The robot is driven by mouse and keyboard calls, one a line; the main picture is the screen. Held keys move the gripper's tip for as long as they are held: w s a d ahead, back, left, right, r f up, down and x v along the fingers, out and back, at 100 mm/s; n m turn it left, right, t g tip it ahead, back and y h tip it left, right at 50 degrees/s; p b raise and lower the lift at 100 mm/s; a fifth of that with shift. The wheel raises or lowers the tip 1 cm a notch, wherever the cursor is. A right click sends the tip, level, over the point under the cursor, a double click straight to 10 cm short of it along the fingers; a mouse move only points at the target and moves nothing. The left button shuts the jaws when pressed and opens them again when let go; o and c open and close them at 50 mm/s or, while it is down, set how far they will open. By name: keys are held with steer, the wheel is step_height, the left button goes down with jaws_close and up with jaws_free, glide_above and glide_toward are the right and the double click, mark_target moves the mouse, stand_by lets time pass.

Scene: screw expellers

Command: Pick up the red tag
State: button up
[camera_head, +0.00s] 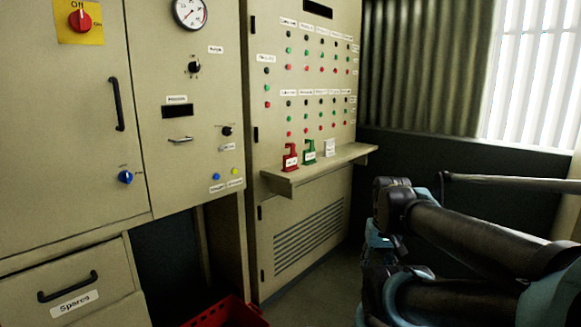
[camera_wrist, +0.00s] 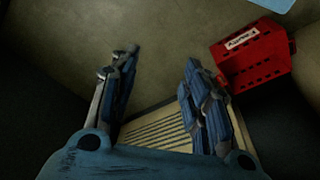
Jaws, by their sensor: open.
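The red tag (camera_head: 290,159) stands upright on a narrow shelf (camera_head: 328,163) at the front of the control cabinet, left of a green tag (camera_head: 309,153). It has a white label. My gripper shows in the wrist view (camera_wrist: 160,82), with its two blue-grey fingers spread apart and nothing between them. It points toward the floor. The red tag is not in the wrist view. In the head view my arm is at the right, well apart from the shelf, and the gripper's fingertips cannot be made out there.
A white tag (camera_head: 330,147) stands right of the green one. A red crate (camera_head: 226,315) is on the floor below, also in the wrist view (camera_wrist: 250,56). The cabinet (camera_head: 300,215) has a vent grille under the shelf. A drawer (camera_head: 72,290) is at lower left.

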steer(key=o, duration=0.4)
steer(key=shift+s+a+r, duration=0.2)
steer(key=shift+s, duration=0.05)
steer(key=o, duration=0.5)
steer(key=w+a+r+m+t+y, duration=0.1)
steer(key=w+a+r+m+y, duration=0.3)
steer(key=w+a, duration=0.4)
steer(key=w+r+m, duration=0.1)
steer(key=w+m, duration=0.1)
steer(key=shift+w+y, duration=0.4)
steer(key=m+t+y, duration=0.8)
steer(key=m+y, duration=0.1)
steer(key=m, duration=1.1)
glide_toward(292, 160)
steer(key=x, duration=0.5)
steer(key=shift+w+d+r, duration=0.1)
steer(key=shift+w+d, duration=0.15)
steer(key=shift+w, duration=0.05)
steer(key=shift+s+a+x, duration=0.1)
steer(key=shift+s+x, duration=0.05)
steer(key=shift+x, duration=0.65)
steer(key=shift+s+a+x, duration=0.1)
steer(key=shift+x, duration=0.7)
steer(key=shift+s+a+x, duration=0.1)
steer(key=shift+s+x, duration=0.05)
steer(key=shift+x, duration=0.65)
steer(key=shift+w+a, duration=0.35)
steer(key=shift+a, duration=0.1)
